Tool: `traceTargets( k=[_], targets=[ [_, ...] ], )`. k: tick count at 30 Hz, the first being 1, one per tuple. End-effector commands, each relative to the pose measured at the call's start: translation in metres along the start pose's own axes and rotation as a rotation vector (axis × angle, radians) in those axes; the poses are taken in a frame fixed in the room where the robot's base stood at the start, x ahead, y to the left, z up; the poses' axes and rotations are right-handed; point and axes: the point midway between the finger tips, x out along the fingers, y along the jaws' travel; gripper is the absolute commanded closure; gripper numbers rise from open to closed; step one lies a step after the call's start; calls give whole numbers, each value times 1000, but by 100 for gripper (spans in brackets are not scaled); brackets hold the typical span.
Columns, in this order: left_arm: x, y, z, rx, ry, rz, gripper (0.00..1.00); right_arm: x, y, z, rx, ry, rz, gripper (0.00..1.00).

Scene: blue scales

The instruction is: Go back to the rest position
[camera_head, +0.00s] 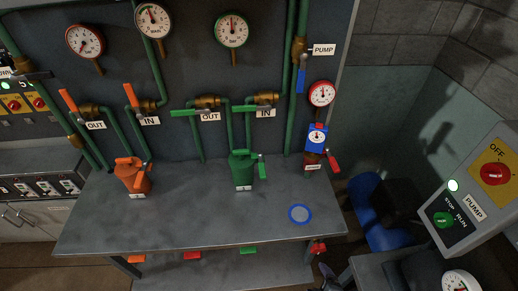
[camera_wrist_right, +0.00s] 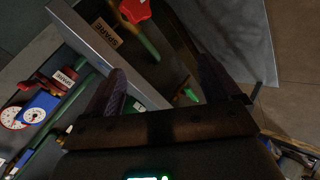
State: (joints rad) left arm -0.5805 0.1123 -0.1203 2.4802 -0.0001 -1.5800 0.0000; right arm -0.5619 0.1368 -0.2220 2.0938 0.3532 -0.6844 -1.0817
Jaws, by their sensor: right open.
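My right gripper (camera_wrist_right: 160,82) shows in the right wrist view. Its two dark fingers stand apart with nothing held between them. Beyond them are a red knob (camera_wrist_right: 135,10) and a green-tipped part (camera_wrist_right: 190,94) beside a SPARE label. A small dark shape at the bottom of the head view, by the table's right front corner, may be this gripper; I cannot tell. My left gripper is not in view. A blue scale with a white dial (camera_head: 317,138) is at the table's back right; it also shows in the wrist view (camera_wrist_right: 40,105).
The grey table (camera_head: 200,222) bears an orange canister (camera_head: 134,180), a green canister (camera_head: 241,168) and a blue-rimmed disc (camera_head: 300,214). Pipes, valves and gauges line the wall behind. A pump switch box (camera_head: 470,190) and blue chair (camera_head: 385,235) stand right.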

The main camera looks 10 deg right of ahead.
Motion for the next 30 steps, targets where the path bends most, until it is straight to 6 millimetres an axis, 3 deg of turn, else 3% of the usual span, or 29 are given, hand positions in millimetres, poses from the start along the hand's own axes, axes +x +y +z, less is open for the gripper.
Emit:
traceTargets(
  k=[3, 7, 11, 15, 30],
  targets=[
    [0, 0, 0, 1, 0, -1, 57, -43, 22, -18, 244, -7, -132, 10],
    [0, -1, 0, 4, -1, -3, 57, -83, 30, -25, 442, -81, -248, 10],
    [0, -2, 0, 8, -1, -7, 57, -112, 17, -22, 607, -216, -344, 10],
    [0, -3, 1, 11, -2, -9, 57, -124, -3, -6, 818, -396, -387, 10],
    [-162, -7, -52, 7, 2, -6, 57, -237, 110, -64, 825, -388, -383, 10]
  ],
)
